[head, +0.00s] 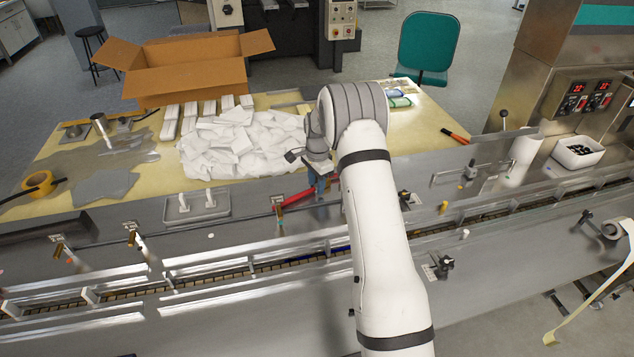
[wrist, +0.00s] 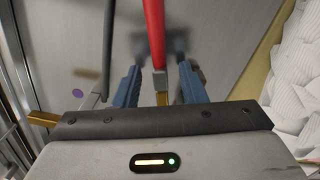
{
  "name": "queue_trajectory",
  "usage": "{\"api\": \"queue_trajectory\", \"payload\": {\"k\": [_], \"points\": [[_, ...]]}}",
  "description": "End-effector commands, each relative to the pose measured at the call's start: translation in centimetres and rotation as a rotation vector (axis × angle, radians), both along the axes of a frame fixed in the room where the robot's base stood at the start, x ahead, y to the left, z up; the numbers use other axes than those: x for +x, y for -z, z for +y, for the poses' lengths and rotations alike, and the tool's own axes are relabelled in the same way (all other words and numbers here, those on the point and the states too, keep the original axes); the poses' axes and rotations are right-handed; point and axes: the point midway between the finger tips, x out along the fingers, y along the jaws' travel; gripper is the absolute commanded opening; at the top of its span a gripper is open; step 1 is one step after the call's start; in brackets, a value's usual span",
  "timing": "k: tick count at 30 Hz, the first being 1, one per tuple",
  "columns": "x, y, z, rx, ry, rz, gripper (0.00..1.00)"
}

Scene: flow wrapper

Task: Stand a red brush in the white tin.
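The red brush (head: 298,197) is at the middle of the machine deck in the head view, its handle slanting down to the left from my gripper (head: 320,184). In the wrist view the red brush (wrist: 155,35) runs between the two blue fingers of my gripper (wrist: 158,46), with a grey band and a yellowish end toward the camera.
A white cylinder (head: 524,156) stands slanted on the right of the deck. A heap of white packets (head: 235,145) and a cardboard box (head: 190,75) lie on the table behind. A grey tray (head: 196,206) with white pieces is left of my gripper. A rail crosses in front.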

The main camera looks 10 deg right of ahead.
Motion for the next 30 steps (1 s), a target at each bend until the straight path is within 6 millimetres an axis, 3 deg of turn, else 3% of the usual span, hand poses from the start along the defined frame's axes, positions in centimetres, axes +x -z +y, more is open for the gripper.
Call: {"api": "queue_trajectory", "payload": {"k": [5,16,23,26,30], "points": [[0.1,-1.2,0.0,0.0,-0.001,-0.003,0.38],[0.2,-8.9,-0.2,0.0,-0.001,-0.005,0.38],[0.1,-11.8,-0.3,0.0,-0.002,-0.002,0.38],[-0.3,-13.0,-0.1,-0.001,-0.019,-0.006,0.38],[-2.8,-16.2,0.5,-0.006,-0.113,-0.034,0.38]]}}
